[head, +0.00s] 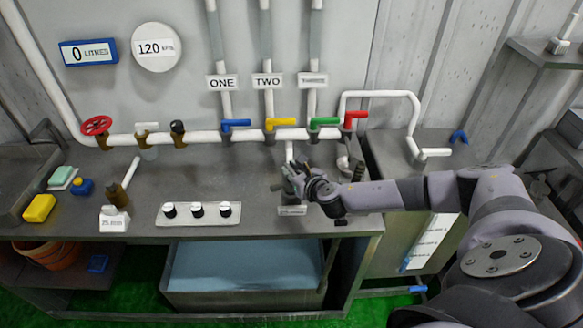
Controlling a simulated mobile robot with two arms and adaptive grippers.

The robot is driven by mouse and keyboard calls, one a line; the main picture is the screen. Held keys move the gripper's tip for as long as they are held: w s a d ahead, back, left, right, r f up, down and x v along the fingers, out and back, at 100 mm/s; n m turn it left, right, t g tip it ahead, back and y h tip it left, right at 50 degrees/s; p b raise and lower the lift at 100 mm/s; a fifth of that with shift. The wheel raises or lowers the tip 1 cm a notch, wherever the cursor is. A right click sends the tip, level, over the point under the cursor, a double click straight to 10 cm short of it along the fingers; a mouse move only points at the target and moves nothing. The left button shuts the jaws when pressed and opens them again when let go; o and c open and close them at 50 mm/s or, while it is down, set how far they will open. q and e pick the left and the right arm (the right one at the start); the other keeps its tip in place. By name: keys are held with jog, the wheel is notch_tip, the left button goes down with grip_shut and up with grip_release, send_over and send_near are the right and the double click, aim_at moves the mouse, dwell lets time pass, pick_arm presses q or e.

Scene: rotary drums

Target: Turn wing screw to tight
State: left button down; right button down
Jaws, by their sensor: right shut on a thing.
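My right gripper (292,178) reaches in from the right and is shut on a small fitting at the bench's right part, below the white pipe that drops from the manifold. The fitting is taken to be the wing screw; it is mostly hidden by the fingers, so its wings and how tight it sits cannot be told. A dark stand (284,189) shows just below the fingers, with a small white label (292,210) at its foot. My left gripper is not in view.
Blue (236,123), yellow (280,122), green (324,121) and red (355,115) valve handles sit on the white pipe behind my gripper. A panel with three knobs (198,213) lies to the left. The bench between is clear.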

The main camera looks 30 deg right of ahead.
jog(key=shift+a+m+g+h, duration=0.1)
jog(key=shift+m+g+h, duration=0.5)
jog(key=shift+m+h, duration=1.4)
jog(key=shift+h, duration=0.3)
jog(key=c, duration=1.6)
grip_release()
jog(key=v, duration=1.1)
jog(key=shift+s+r, duration=0.2)
jog(key=shift+s, duration=0.15)
jog(key=shift+a, duration=0.1)
